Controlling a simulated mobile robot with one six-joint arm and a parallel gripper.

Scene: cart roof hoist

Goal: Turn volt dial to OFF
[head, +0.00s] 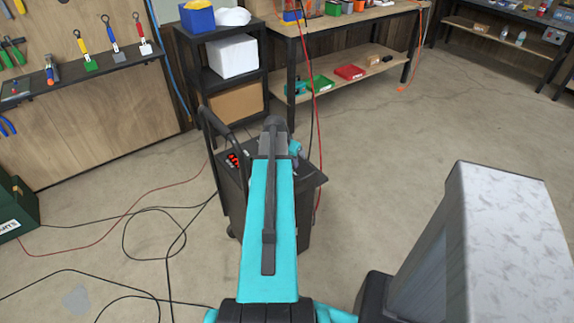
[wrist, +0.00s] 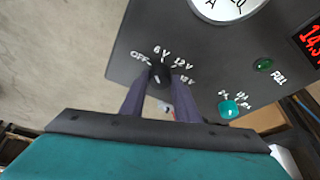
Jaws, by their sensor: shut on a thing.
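The volt dial (wrist: 160,75) is a small dark knob on the dark panel (wrist: 130,40) in the wrist view. White labels OFF, 6V, 12V and what looks like 15V curve around it, with OFF at the left end. My gripper (wrist: 161,84) is shut on the dial, one finger on each side. The fingers cover part of the knob, and I cannot tell which label it points at. In the head view the black cart (head: 314,175) carries this panel, and my teal arm hides the dial and gripper.
In the wrist view a teal knob (wrist: 228,110), a green FULL lamp (wrist: 263,65), a round meter (wrist: 225,6) and a red display (wrist: 311,37) share the panel. A handle (head: 211,125) rises at the cart's left. Cables (head: 130,225) lie on the floor.

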